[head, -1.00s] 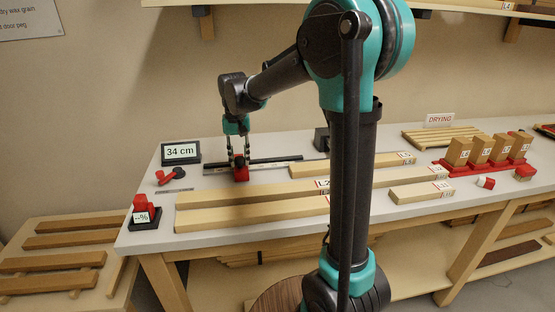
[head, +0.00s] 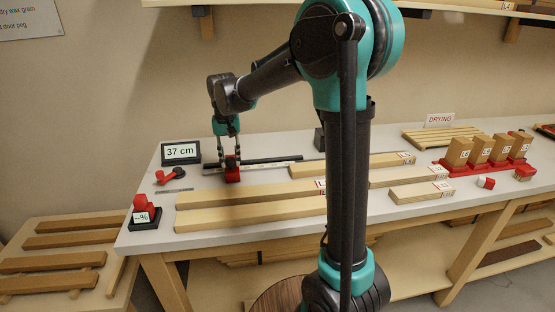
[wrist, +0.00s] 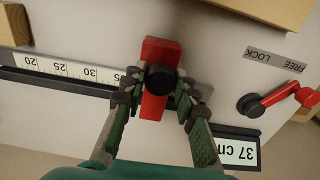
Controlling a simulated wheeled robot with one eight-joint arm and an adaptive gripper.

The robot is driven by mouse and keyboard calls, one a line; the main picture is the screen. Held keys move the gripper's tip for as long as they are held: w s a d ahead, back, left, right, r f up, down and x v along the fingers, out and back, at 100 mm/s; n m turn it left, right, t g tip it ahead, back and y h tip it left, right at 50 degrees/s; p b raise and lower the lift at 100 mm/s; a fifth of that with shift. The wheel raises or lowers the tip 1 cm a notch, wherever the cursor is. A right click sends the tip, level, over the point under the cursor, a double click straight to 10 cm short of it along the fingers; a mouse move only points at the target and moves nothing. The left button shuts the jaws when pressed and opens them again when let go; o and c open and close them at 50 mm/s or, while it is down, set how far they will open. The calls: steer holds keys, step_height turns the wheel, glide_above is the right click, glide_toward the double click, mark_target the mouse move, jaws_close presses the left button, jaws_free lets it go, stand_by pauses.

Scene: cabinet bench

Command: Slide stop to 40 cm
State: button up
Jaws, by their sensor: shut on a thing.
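The red stop (head: 232,173) sits on the dark rail (head: 270,161) at the back left of the bench. My gripper (head: 228,158) is shut on it from above. In the wrist view my gripper's fingers (wrist: 158,92) close on both sides of the black knob (wrist: 160,77) on the red stop (wrist: 155,107). The scale (wrist: 70,69) beside the rail shows 20, 25, 30 and part of 35. The display (head: 181,152) reads 37 cm. The red lock lever (wrist: 283,97) with a black pivot is beside a plate (wrist: 275,58) marked FREE and LOCK; it lies towards FREE.
Long pale boards (head: 250,205) lie in front of the rail. A red and black device (head: 145,215) showing "--%" stands at the front left corner. Blocks (head: 480,150) in a red rack stand at the right. A dark block (head: 319,138) stands behind the rail's right part.

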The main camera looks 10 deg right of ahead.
steer(key=shift+a, duration=1.6)
steer(key=o, duration=0.9)
steer(key=shift+r, duration=4.5)
